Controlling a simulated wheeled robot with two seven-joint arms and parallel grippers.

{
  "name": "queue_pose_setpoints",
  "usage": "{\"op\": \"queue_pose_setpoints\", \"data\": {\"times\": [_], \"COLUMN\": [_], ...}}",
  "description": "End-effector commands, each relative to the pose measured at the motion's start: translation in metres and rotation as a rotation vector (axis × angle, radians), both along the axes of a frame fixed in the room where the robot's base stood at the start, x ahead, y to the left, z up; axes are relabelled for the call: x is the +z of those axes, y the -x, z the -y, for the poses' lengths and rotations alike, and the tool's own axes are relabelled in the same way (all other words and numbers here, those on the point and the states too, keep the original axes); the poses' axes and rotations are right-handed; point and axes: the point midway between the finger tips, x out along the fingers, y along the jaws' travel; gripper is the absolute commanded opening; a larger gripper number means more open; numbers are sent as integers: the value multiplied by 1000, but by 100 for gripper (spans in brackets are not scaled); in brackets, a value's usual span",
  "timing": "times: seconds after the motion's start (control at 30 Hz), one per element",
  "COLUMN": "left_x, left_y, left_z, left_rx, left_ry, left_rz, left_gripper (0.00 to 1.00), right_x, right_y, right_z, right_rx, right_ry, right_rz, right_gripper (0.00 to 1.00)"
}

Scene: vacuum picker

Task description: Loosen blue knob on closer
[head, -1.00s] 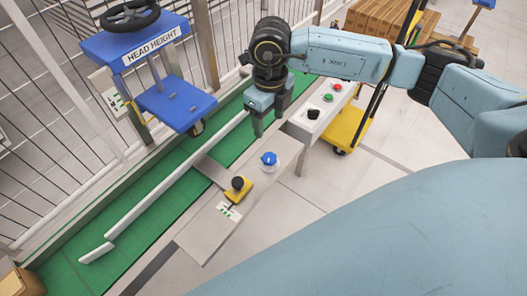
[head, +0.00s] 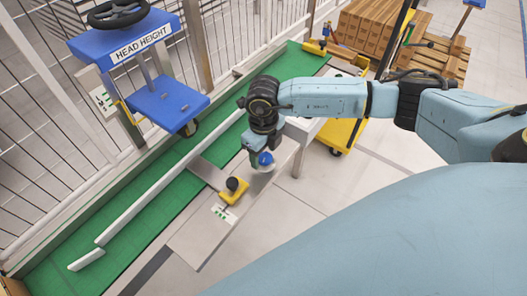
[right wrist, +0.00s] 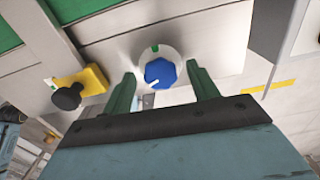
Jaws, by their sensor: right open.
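The blue knob (head: 265,159) sits on a white round base on the grey metal panel (head: 195,245). In the right wrist view the blue knob (right wrist: 160,73) shows a white pointer mark towards the lower left and a green mark on the base above it. My right gripper (head: 257,158) is at the knob in the head view. In the right wrist view my right gripper (right wrist: 163,88) is open, with one green finger on each side of the knob. I cannot tell whether the fingers touch it. My left gripper is not in view.
A yellow block with a black knob (head: 233,190) stands on the panel near the blue knob; it also shows in the right wrist view (right wrist: 80,88). A green conveyor (head: 130,235) with a white rail runs behind. A blue HEAD HEIGHT stand (head: 165,98) is at the upper left.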

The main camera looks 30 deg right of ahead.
Motion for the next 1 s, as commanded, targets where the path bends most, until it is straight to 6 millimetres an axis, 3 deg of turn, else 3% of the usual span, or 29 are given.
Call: {"op": "queue_pose_setpoints", "data": {"times": [0.2,0.53,1.0], "left_x": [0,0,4], "left_y": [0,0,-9], "left_z": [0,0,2], "left_rx": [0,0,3], "left_ry": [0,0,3], "left_rz": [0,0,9], "left_gripper": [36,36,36], "right_x": [0,0,0], "right_y": [0,0,0], "right_z": [0,0,-1], "right_rx": [0,0,125], "right_ry": [0,-1,-1], "right_rz": [0,0,0], "right_gripper": [56,14,14]}}
